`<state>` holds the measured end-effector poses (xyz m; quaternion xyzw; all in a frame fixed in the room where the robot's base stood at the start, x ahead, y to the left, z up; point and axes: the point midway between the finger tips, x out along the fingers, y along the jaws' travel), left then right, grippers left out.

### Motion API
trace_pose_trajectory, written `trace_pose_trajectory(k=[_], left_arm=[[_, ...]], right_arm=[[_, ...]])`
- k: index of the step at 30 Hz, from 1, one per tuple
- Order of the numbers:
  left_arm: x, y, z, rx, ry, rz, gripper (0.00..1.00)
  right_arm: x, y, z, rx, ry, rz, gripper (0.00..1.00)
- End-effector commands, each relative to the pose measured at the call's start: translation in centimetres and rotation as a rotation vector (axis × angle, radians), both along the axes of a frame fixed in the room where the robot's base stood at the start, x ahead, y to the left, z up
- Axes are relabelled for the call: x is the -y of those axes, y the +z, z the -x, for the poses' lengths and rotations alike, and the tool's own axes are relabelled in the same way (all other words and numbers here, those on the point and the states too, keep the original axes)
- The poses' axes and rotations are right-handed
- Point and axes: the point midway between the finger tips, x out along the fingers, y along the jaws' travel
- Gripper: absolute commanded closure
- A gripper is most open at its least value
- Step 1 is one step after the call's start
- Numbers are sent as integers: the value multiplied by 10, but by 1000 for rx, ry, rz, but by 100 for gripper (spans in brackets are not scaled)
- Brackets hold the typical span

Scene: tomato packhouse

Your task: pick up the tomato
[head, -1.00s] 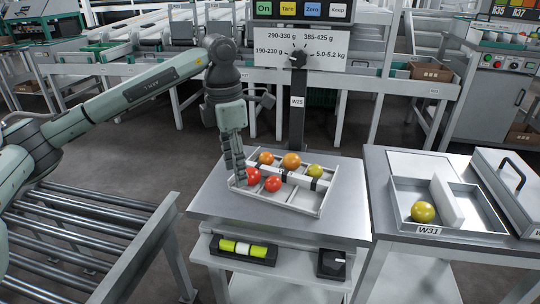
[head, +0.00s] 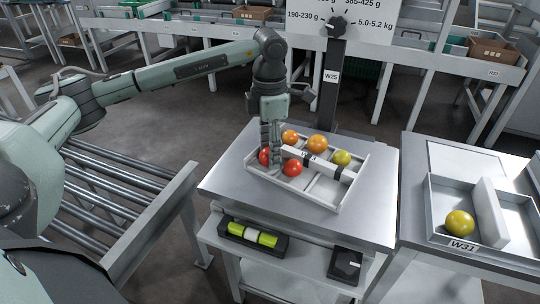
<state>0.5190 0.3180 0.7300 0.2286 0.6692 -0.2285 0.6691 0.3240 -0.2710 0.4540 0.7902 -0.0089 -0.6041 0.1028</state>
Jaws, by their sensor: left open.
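A white divided tray (head: 322,195) on the W25 stand holds several tomatoes. A red tomato (head: 264,156) at its left end is partly hidden by my left gripper (head: 273,158). A second red tomato (head: 292,168) sits just right of the fingers. An orange tomato (head: 289,136) and a larger orange one (head: 317,144) are behind. A yellow-green tomato (head: 342,158) is at the right. My left gripper points down, open, fingers overlapping the left red tomato; I cannot tell whether they touch it. Another yellow-green tomato (head: 459,223) lies in the W31 tray (head: 442,240). My right gripper is out of view.
The W25 post (head: 331,90) with its dial rises behind the tray. A roller conveyor (head: 130,195) is at left. Bare metal tabletop (head: 365,220) lies right of the tray.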

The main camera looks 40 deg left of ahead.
Motion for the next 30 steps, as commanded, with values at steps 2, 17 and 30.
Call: trace_pose_trajectory(k=[2,17,30], left_arm=[[0,-4,0,0,0,0,51],[0,-3,0,1,0,0,71],[0,20,-1,4,-1,1,71]], right_arm=[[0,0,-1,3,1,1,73],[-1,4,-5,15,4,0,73],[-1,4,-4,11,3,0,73]])
